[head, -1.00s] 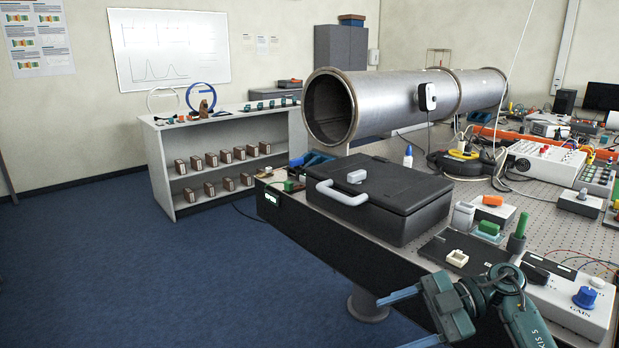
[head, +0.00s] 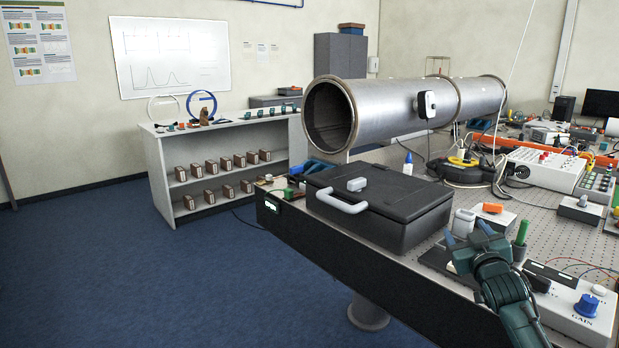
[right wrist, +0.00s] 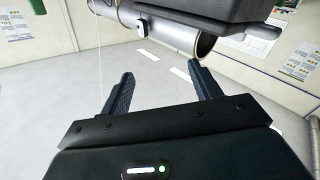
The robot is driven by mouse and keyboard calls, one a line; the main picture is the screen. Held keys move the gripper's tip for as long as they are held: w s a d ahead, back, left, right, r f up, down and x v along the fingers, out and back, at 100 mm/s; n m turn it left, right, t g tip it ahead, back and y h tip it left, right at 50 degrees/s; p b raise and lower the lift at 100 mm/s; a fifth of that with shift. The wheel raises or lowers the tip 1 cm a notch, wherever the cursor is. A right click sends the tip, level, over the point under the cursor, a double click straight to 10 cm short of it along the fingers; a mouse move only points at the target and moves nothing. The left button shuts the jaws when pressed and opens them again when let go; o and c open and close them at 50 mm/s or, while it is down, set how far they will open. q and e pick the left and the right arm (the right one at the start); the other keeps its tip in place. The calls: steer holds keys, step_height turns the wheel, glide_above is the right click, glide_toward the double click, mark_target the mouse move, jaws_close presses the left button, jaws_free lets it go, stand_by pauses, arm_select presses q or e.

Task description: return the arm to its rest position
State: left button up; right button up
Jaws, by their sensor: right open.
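My right gripper (head: 466,234) is teal and shows at the lower right of the head view, over the near edge of the table. Its two fingers are apart and point away toward the pipe; nothing is between them. My right arm comes in from the bottom right. The gripper partly hides the dark plate and small pale part on the table. My left gripper is not in view.
A black case (head: 382,215) with a grey handle lies left of my gripper. A green-topped holder (head: 520,238) and a control box with a blue knob (head: 586,305) are close on its right. The metal pipe (head: 385,112) lies farther back. Open floor (head: 190,285) is at left.

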steer(key=s+a+f+g+y, duration=0.1)
steer(key=s+a+f, duration=0.2)
steer(key=s+f, duration=0.3)
steer(key=s+a+f+n+g+y, duration=0.1)
steer(key=s+a+f+g, duration=0.2)
steer(key=f, duration=0.4)
steer(key=s+a+f+y, duration=0.1)
steer(key=s+a+f, duration=0.35)
steer(key=f, duration=0.25)
steer(key=s+a+f+g, duration=0.1)
steer(key=s+a+f, duration=0.1)
steer(key=s, duration=0.6)
steer(key=s+a+f+g+y, duration=0.1)
steer(key=s+a+f, duration=0.2)
steer(key=s, duration=0.6)
steer(key=s+a+f+g+y, duration=0.1)
steer(key=s+a+f, duration=0.2)
steer(key=s, duration=0.6)
steer(key=a, duration=0.2)
steer(key=shift+a+m+g, duration=0.3)
steer(key=shift+a+m, duration=0.05)
steer(key=shift+m, duration=0.05)
